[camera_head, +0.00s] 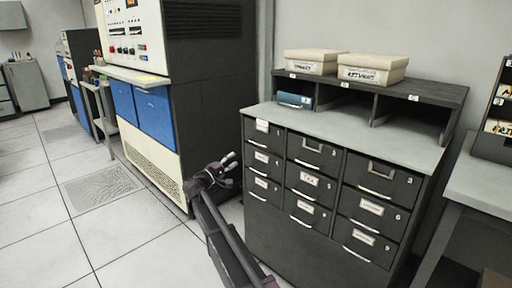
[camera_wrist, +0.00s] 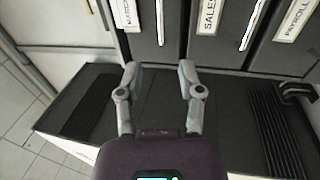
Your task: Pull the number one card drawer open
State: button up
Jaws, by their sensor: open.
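The card cabinet (camera_head: 300,232) is dark grey with a three-by-three block of labelled drawers. The number one drawer (camera_head: 263,141) is the top left one, with a white label and a pale handle; it looks shut. My gripper (camera_head: 233,167) is open and empty, to the left of the cabinet's left column and lower than the top drawer. In the wrist view, my gripper (camera_wrist: 160,72) has its two fingers spread apart with nothing between them. Drawer fronts with labels and handles lie beyond the fingertips, turned sideways; a SALES label (camera_wrist: 209,14) is readable. I cannot tell whether the number one drawer shows there.
A tall computer cabinet (camera_head: 212,90) with blue panels stands left of the card cabinet, close to my gripper. Two lidded boxes (camera_head: 371,69) sit on the shelf unit above the drawers. A table (camera_head: 478,180) stands at the right. The tiled floor (camera_head: 50,215) at the left is clear.

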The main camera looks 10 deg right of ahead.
jog(key=shift+d, duration=0.15)
jog(key=p+x, duration=0.2)
jog(key=x, duration=1.1)
jog(key=shift+w+d+r+p, duration=0.1)
jog(key=shift+w+d+p, duration=0.1)
jog(key=shift+p, duration=0.15)
grip_shut()
